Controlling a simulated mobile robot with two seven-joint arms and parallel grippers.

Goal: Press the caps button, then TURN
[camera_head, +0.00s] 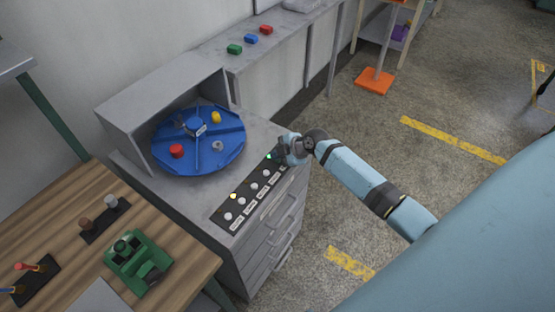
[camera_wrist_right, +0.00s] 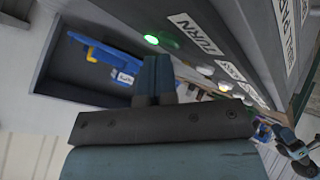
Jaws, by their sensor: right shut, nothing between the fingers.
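A dark button panel (camera_head: 246,192) with several pale round buttons and white labels runs along the front of the grey cabinet top. A button near its left end glows yellow (camera_head: 233,196). A green light (camera_head: 269,156) glows at the far right end; in the wrist view the green light (camera_wrist_right: 151,40) is beside the TURN label (camera_wrist_right: 196,33). The caps label cannot be read. My right gripper (camera_head: 278,154) is shut and empty at the panel's TURN end, fingertips close to the green light; contact cannot be told. A blue turntable (camera_head: 215,157) carries red, yellow and grey pieces.
A grey hood (camera_head: 150,100) partly encloses the turntable. A wooden bench (camera_head: 185,236) with a green fixture (camera_head: 138,262) stands at left. A grey counter (camera_head: 290,32) with small coloured blocks extends behind. Floor right of the cabinet is open.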

